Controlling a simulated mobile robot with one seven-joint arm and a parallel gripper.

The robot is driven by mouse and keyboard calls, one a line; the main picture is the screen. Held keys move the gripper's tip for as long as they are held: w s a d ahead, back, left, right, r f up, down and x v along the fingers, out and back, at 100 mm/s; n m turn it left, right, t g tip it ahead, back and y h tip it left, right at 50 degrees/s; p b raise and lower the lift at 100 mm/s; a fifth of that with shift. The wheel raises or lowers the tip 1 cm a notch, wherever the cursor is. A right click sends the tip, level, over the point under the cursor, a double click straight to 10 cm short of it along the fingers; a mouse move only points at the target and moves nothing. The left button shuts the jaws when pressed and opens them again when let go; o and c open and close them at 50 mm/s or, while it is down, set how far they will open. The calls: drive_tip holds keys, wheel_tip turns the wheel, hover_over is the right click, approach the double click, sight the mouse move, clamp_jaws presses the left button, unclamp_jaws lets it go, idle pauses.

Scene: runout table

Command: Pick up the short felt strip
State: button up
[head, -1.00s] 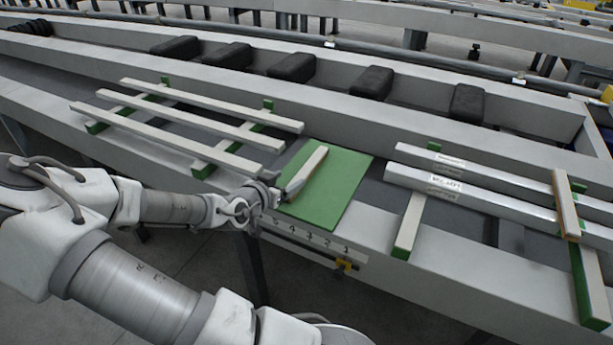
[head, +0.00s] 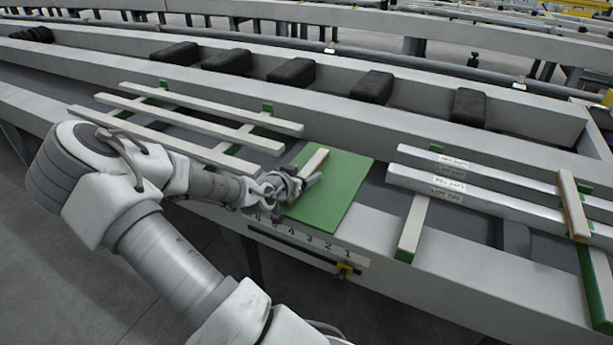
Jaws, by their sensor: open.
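A short pale felt strip (head: 315,160) lies slantwise on a green board (head: 345,180) in the middle of the head view. Its far end shows clear. My gripper (head: 300,184) is open at the strip's near half and hides part of it. One finger shows on the right side of the strip, over the green board. I cannot tell whether the fingers touch the strip.
Long pale strips (head: 215,128) lie across green-edged supports to the left. Two labelled silvery bars (head: 470,185) lie to the right, with a short strip (head: 570,200) across them. Black blocks (head: 292,72) line the back trough. A numbered scale (head: 300,238) runs along the front edge.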

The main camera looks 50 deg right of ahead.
clamp_jaws()
idle(0.3)
